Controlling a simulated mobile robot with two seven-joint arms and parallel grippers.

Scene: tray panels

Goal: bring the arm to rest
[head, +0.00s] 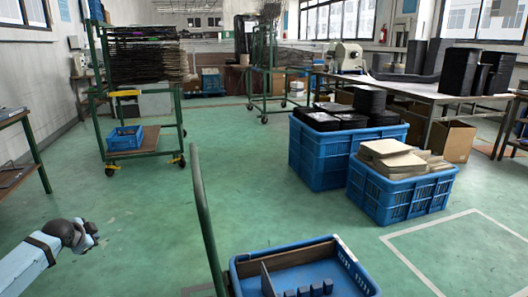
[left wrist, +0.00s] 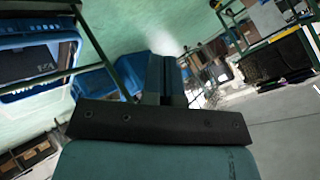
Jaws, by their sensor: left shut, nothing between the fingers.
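My left arm comes in from the lower left in the head view, and its gripper (head: 92,236) hangs over the green floor, clear of everything around it. In the left wrist view the two fingers (left wrist: 166,80) are together with nothing between them. My right gripper is not in either view.
A blue crate (head: 345,248) with a divider and small blocks is at the bottom centre, by a green post (head: 206,225). Two blue crates (head: 320,160) (head: 395,195) stand right of centre. A green rack cart (head: 160,95) stands back left. Floor between is clear.

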